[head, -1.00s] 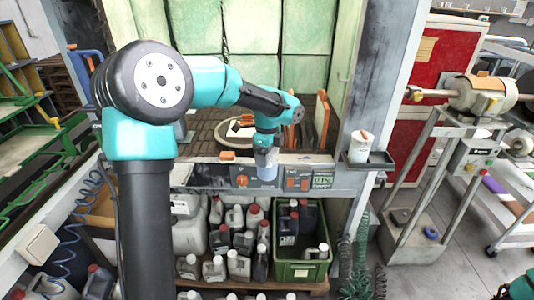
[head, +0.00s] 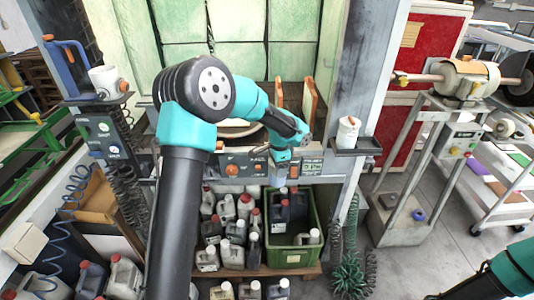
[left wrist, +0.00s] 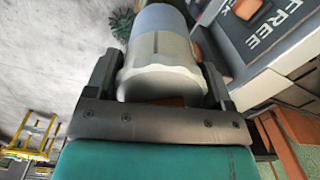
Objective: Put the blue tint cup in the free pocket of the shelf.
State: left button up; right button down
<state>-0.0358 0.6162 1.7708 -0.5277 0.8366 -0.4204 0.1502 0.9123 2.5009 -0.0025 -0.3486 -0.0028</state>
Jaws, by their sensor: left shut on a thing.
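My left gripper (left wrist: 160,85) is shut on a cup (left wrist: 160,65), pale grey near the jaws and bluish at its far end. In the head view the left gripper (head: 287,153) hangs in front of the grey control panel, and the cup is mostly hidden there. A small dark shelf (head: 368,151) is fixed to the post to the right of the gripper. A white cup (head: 348,132) stands on its left part; the right part looks bare. My right arm shows at the lower right corner, with its gripper out of view.
Another white cup (head: 103,78) stands on a dark ledge at the left post, beside a blue-handled tool (head: 62,65). Below the panel are several bottles and a green crate (head: 291,256). A buffing machine (head: 465,78) stands at right.

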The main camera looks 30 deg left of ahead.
pick_arm(q)
jog(key=w+d+f+n, duration=0.1)
jog(key=d+f+n, duration=0.3)
jog(key=f, duration=0.5)
jog(key=w+d+f+n, duration=0.1)
jog(key=d+f+n, duration=0.4)
jog(key=f, duration=0.3)
jog(key=shift+w+f, duration=0.25)
jog(key=shift+f, duration=0.15)
